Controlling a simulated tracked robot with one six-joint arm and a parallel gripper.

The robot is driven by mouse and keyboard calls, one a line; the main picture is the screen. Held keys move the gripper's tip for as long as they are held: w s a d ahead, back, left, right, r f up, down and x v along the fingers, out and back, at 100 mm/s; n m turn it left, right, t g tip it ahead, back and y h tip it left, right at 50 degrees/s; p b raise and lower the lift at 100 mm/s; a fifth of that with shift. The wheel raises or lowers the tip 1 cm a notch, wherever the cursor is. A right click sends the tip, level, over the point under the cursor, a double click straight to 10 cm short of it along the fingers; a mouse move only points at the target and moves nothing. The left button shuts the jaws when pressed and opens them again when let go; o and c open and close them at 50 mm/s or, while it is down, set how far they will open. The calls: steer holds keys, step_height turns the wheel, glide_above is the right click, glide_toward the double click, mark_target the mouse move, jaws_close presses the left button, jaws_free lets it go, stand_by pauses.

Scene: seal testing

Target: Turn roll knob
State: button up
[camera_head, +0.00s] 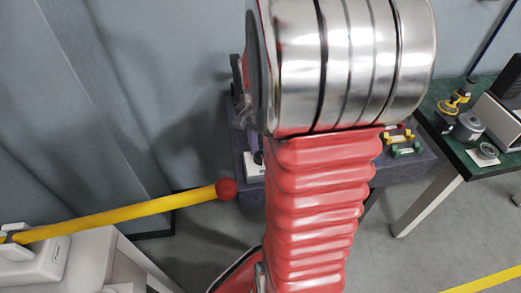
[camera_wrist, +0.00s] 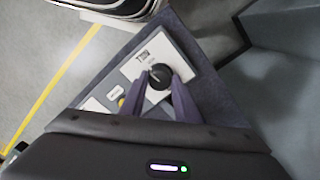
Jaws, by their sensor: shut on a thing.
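The roll knob (camera_wrist: 158,77) is a round black knob on a white panel (camera_wrist: 143,62) in the wrist view. My gripper (camera_wrist: 158,88) has its two dark purple fingers on either side of the knob and is shut on it. The knob's lower side is partly hidden between the fingers. In the head view, my red and chrome arm hides most of the test bench, and the knob is not clearly visible there.
The panel sits on a dark grey bench (camera_wrist: 205,80). A yellow pole with a red ball end (camera_head: 226,189) reaches in from the left. A green-topped table (camera_head: 437,100) with tools stands at the right. Small green and yellow items (camera_head: 405,149) lie on the bench.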

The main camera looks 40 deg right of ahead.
steer(key=shift+m, duration=1.4)
steer(key=o, duration=1)
steer(key=shift+o, duration=0.2)
steer(key=shift+r, duration=0.1)
step_height(320, 180, up, 14)
steer(key=shift+w+f, duration=0.2)
steer(key=shift+w, duration=0.15)
